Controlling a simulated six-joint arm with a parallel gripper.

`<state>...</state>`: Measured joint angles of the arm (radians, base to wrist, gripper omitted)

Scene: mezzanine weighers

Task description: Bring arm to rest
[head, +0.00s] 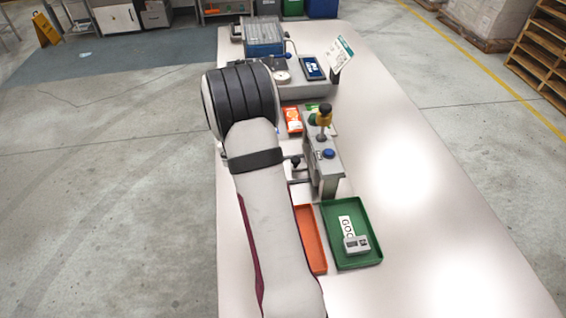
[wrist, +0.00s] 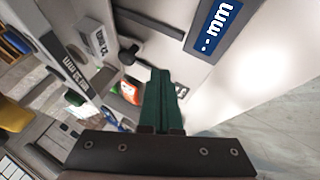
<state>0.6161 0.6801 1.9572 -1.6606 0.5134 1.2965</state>
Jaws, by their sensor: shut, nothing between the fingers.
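My gripper (wrist: 163,75) shows in the wrist view as two dark green fingers pressed together, with nothing between them. It points over the bench at the grey gauge stand, and I cannot tell its exact height. In the head view my arm's pale links and black-ringed joint cover the left part of the bench and hide the gripper.
The green tray (head: 374,221) holds a small grey device (head: 356,244). An orange tray (head: 312,240) lies beside my arm. A weighing unit (head: 292,88) stands behind. The bench's right side is clear.

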